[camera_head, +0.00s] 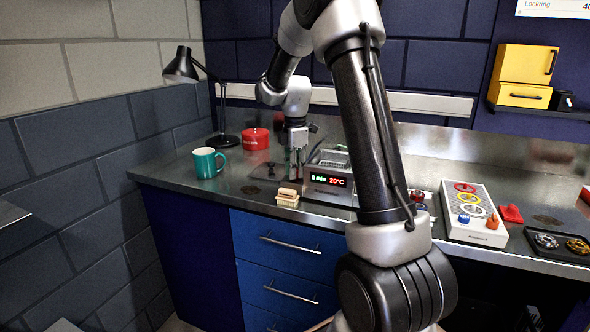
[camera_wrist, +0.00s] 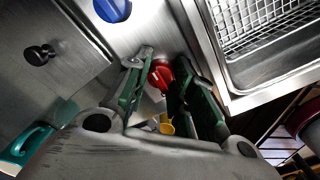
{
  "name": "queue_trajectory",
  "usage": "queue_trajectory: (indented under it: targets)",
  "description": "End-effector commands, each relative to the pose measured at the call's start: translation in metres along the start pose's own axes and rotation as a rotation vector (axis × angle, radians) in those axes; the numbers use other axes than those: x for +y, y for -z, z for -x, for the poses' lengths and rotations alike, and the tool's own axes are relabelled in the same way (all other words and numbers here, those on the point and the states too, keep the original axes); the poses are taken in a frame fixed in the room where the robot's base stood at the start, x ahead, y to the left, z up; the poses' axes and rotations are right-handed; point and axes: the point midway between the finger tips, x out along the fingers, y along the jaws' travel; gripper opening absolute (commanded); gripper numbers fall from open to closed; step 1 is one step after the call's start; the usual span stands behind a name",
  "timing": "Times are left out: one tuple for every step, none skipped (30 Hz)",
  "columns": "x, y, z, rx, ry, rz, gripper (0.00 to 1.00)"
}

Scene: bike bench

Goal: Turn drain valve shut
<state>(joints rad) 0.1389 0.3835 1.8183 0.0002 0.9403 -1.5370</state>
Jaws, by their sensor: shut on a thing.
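The drain valve's red handle (camera_wrist: 160,74) shows in the wrist view, beside the wall of the metal parts cleaner (camera_wrist: 215,60). My gripper (camera_wrist: 163,85) is shut on the red handle, with a green finger on each side of it. A small yellow piece (camera_wrist: 166,124) shows below the handle between the fingers. In the head view my gripper (camera_head: 297,152) points down at the left side of the cleaner (camera_head: 328,184), which has a lit display. The valve is hidden there behind the gripper.
A wire basket (camera_wrist: 265,30) sits in the cleaner. A teal mug (camera_head: 207,163), a red tin (camera_head: 255,139) and a lamp (camera_head: 225,139) stand to the left. A sponge-like block (camera_head: 287,197) lies near the front edge. A white tray (camera_head: 474,213) with coloured parts lies right.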

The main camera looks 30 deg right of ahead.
Motion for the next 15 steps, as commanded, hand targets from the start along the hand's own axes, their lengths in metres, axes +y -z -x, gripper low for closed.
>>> queue_trajectory:
  targets:
    - [0.0006, -0.0005, 0.0008, -0.001, -0.002, 0.002, 0.0]
    - [0.0007, -0.0005, 0.0008, -0.001, -0.002, 0.003, 0.0]
    - [0.0007, -0.0005, 0.0008, -0.001, -0.002, 0.003, 0.0]
    - [0.0007, -0.0005, 0.0008, -0.001, -0.002, 0.003, 0.0]
    - [0.0007, -0.0005, 0.0008, -0.001, -0.003, 0.003, 0.0]
    - [0.0007, -0.0005, 0.0008, -0.001, -0.003, 0.003, 0.0]
    - [0.0007, -0.0005, 0.0009, -0.001, -0.003, 0.003, 0.0]
    - [0.0007, -0.0005, 0.0009, -0.001, -0.003, 0.003, 0.0]
    - [0.0007, -0.0005, 0.0009, -0.001, -0.003, 0.003, 0.0]
    - [0.0007, -0.0005, 0.0009, -0.001, -0.003, 0.003, 0.0]
    - [0.0008, -0.0005, 0.0009, -0.001, -0.003, 0.003, 0.26]
    - [0.0007, -0.0005, 0.0008, -0.001, -0.003, 0.002, 0.33]
    - [0.0007, -0.0005, 0.0008, -0.001, -0.003, 0.002, 0.35]
    - [0.0007, -0.0004, 0.0007, -0.001, -0.002, 0.002, 0.35]
    - [0.0006, -0.0004, 0.0007, -0.001, -0.002, 0.002, 0.35]
